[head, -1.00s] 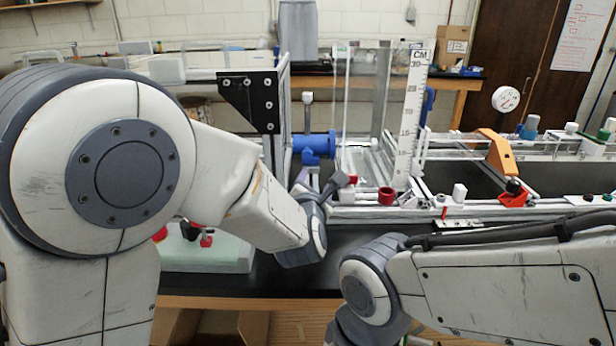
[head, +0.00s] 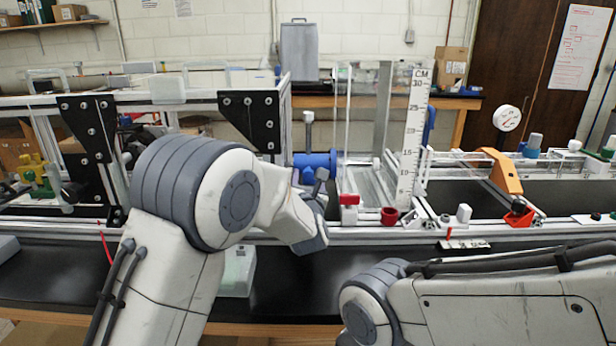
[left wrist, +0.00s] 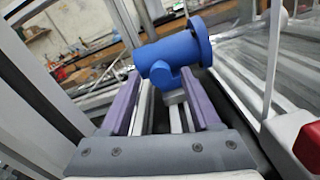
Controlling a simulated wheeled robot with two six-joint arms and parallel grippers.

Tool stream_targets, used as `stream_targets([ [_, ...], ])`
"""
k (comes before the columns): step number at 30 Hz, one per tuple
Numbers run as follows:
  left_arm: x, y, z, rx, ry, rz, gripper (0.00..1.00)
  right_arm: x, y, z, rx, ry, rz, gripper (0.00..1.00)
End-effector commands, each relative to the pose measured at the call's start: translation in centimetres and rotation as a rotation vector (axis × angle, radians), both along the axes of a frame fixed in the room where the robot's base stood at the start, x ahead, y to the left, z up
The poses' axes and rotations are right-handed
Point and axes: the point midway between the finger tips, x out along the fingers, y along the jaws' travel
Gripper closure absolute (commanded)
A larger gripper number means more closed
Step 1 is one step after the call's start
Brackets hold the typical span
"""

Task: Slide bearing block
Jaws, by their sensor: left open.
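My left gripper (head: 318,178) is at the front of the extrusion frame; its fingers are partly hidden in the head view. I cannot tell which part is the bearing block. A red block with a white base (head: 349,202) stands on the front rail, right of the left gripper. My right gripper is out of view.
A clear upright tank (head: 362,130) with a centimetre scale (head: 416,130) stands right of the blue fitting. Black corner plates (head: 250,120) stand to its left.

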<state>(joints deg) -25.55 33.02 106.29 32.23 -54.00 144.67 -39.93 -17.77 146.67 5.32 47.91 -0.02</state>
Motion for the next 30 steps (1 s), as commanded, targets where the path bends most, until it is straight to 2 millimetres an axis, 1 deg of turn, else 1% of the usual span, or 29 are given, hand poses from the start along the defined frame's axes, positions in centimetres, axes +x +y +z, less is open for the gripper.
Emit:
stream_targets([
  [3,0.36,0.02,-0.01,0.0,0.001,0.0,0.36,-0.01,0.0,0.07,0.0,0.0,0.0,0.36],
  [9,0.37,0.01,-0.03,0.001,0.001,0.0,0.36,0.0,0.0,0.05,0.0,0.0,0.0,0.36],
  [10,0.36,0.01,-0.03,0.001,0.001,0.0,0.44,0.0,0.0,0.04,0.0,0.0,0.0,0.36],
  [11,0.36,0.01,-0.03,0.001,0.001,0.0,0.55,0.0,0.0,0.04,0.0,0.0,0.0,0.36],
  [12,0.35,0.01,-0.03,0.001,0.001,0.0,0.71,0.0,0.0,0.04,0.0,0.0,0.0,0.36],
  [14,0.35,0.01,-0.02,0.001,0.0,0.0,0.94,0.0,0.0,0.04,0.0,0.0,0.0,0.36],
  [15,0.35,0.01,-0.02,0.001,0.0,0.0,1.0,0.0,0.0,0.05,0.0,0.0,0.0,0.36],
  [30,0.34,0.02,0.01,0.0,0.0,0.0,1.0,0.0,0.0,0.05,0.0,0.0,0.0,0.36],
])
